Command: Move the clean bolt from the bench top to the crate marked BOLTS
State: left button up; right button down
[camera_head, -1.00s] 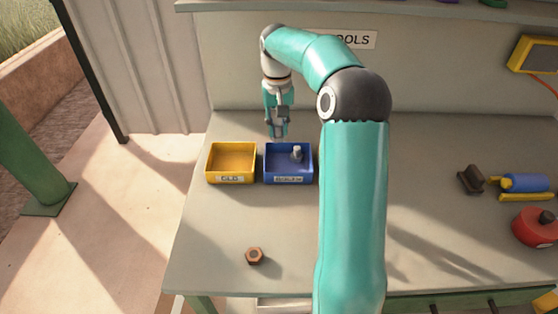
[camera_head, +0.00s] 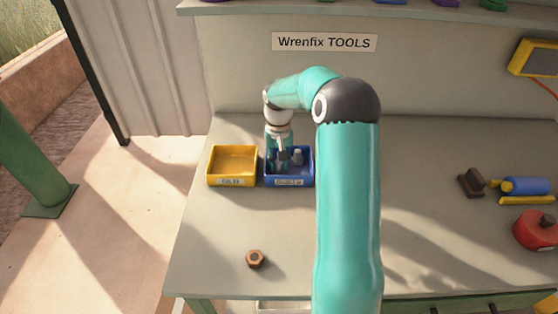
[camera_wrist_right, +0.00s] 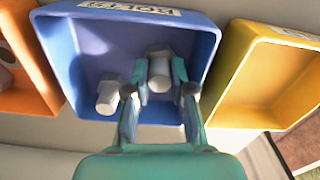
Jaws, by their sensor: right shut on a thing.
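The blue crate marked BOLTS (camera_head: 289,182) stands on the bench top, and it also shows in the wrist view (camera_wrist_right: 78,60), its label upside down there. My right gripper (camera_head: 281,166) is lowered into this crate. In the wrist view the right gripper (camera_wrist_right: 158,95) is shut on a clean grey bolt (camera_wrist_right: 158,72), between its fingers and inside the crate walls. I cannot tell whether the bolt touches the floor. Another grey bolt (camera_wrist_right: 108,97) lies in the crate beside the fingers; it also shows in the head view (camera_head: 298,157). My left gripper is out of view.
A yellow crate (camera_head: 231,182) stands left of the blue one. An orange crate (camera_wrist_right: 30,95) shows on its other side in the wrist view. A rusty nut (camera_head: 255,259) lies near the front. A brown block (camera_head: 471,182) and red round thing (camera_head: 537,231) are at right.

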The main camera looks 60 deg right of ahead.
jog(key=shift+f, duration=0.15)
jog(key=c, duration=1.3)
grip_release()
jog(key=shift+o, duration=0.2)
notch_tip(320, 180, up, 12)
jog(key=shift+r, duration=0.2)
